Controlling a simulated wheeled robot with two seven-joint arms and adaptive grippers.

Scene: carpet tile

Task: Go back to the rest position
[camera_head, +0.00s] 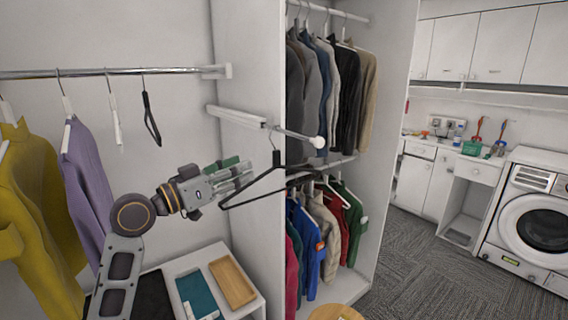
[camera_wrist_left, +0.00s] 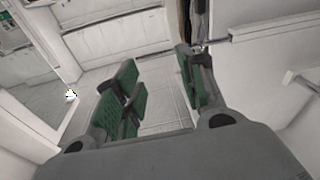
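My left gripper (camera_head: 246,172) reaches in from the left in the head view, in front of the white wardrobe panel. In the left wrist view its green-padded fingers (camera_wrist_left: 160,92) stand apart with nothing seen between them. A black hanger (camera_head: 250,202) is just right of the fingertips, its hook up at the pull-out rod (camera_head: 296,134). I cannot tell whether the fingers touch the hanger. My right gripper is in neither view.
A rail (camera_head: 110,72) at the left bears a yellow garment (camera_head: 38,215), a purple garment (camera_head: 88,178) and more hangers. The open wardrobe holds several jackets (camera_head: 345,90). A low white unit below carries a wooden tray (camera_head: 232,282). Carpet (camera_head: 420,275) is clear toward the washing machine (camera_head: 535,225).

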